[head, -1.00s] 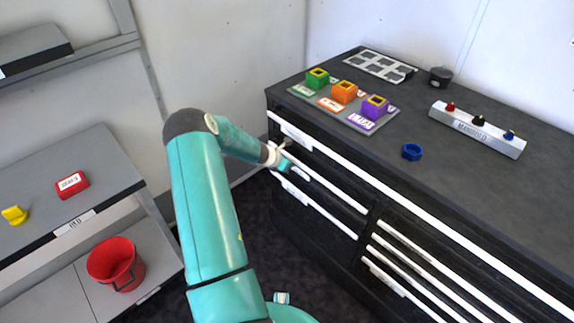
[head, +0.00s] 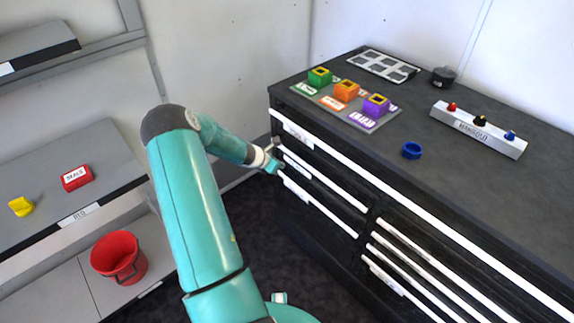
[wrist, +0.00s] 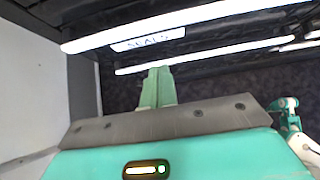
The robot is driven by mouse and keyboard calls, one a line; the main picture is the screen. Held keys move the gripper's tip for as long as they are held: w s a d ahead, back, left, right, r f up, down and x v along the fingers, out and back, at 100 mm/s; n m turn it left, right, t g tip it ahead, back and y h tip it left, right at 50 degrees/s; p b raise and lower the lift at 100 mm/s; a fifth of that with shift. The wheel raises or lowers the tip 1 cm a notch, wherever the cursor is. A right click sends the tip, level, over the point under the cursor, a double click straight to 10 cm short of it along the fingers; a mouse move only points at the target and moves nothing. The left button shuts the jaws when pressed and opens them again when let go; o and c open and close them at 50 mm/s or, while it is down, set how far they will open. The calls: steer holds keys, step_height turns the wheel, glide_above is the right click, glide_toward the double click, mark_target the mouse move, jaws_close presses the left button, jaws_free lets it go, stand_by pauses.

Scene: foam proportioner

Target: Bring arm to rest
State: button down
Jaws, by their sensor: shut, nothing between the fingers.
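My gripper (head: 279,166) is at the end of my teal arm, in front of the upper left drawers of the black cabinet (head: 330,222). In the wrist view my gripper (wrist: 158,72) points toward the white drawer handles, its two green fingers together and nothing between them. The drawer handle (head: 325,180) lies just to the right of the fingers in the head view. I cannot tell whether the fingertips touch it. The drawers look closed. A label reading "SEALS" (wrist: 148,39) shows on the drawer front in the wrist view.
On the cabinet top stand green, orange and purple blocks on a mat (head: 372,124), a blue ring (head: 411,150) and a manifold (head: 478,130). At left a grey bench (head: 60,150) holds a red seals box (head: 76,177) and a yellow part (head: 21,206). A red bucket (head: 118,258) stands below.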

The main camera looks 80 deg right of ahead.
steer(key=v, duration=0.7)
steer(key=shift+w, duration=0.15)
steer(key=w+a+r+m+t, duration=0.65)
steer(key=w+a+r, duration=1.35)
steer(key=w+a, duration=0.35)
steer(key=w+a+r+m+t+y, duration=0.1)
steer(key=w+a+r, duration=0.15)
steer(key=a, duration=0.35)
steer(key=w+a+r+m+t+y, duration=0.1)
steer(key=a+r, duration=0.2)
steer(key=a, duration=0.3)
steer(key=s+a+r+t+y, duration=0.1)
steer(key=s+a+r+y, duration=0.1)
steer(key=a, duration=1.1)
steer(key=s+a+r+m+t+y, duration=0.1)
steer(key=s+a+r, duration=0.3)
steer(key=a, duration=1)
steer(key=shift+s+r+t+y, duration=0.25)
steer(key=shift+s+t+y, duration=0.3)
steer(key=shift+s+y, duration=0.45)
steer(key=shift+a, duration=0.1)
